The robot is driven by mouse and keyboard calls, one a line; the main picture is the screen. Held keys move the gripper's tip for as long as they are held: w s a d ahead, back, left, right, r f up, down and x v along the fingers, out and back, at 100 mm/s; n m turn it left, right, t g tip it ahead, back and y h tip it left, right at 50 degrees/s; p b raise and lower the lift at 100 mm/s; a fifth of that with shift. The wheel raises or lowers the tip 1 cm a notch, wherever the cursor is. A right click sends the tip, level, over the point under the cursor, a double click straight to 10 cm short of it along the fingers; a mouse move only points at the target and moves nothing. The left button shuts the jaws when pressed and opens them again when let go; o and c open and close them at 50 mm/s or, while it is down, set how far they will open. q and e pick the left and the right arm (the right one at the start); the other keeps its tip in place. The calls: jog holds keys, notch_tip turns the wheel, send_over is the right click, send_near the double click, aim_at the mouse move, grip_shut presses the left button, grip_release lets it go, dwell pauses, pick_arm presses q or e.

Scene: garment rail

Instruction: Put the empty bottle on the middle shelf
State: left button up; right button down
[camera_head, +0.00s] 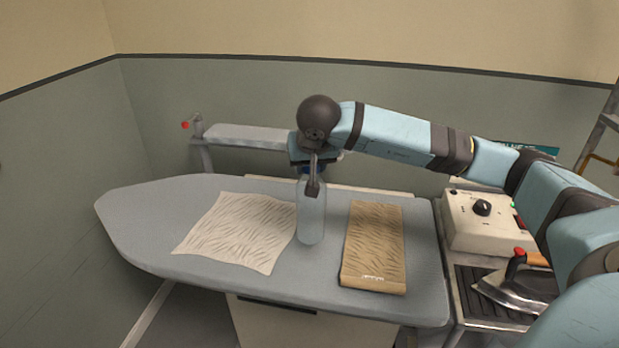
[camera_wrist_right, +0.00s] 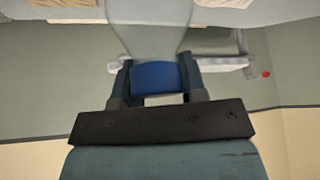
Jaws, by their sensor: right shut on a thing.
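A clear, pale bottle (camera_head: 311,219) stands upright over the middle of the grey ironing board in the head view; I cannot tell whether its base touches the board. My right gripper (camera_head: 312,180) comes down on its top and is shut on it. In the right wrist view the right gripper (camera_wrist_right: 156,78) has its fingers on both sides of the blue cap, and the clear bottle (camera_wrist_right: 150,28) extends beyond it. My left gripper is not in view. No middle shelf can be made out for certain.
The ironing board (camera_head: 140,220) carries a striped cream cloth (camera_head: 240,230) left of the bottle and a folded brown cloth (camera_head: 374,245) right of it. A control box (camera_head: 485,222) and an iron (camera_head: 518,285) are at the right. A narrow sleeve board (camera_head: 245,136) is behind.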

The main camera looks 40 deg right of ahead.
aim_at(311, 202)
jog(key=shift+f, duration=2.05)
jog(key=c, duration=0.7)
grip_release()
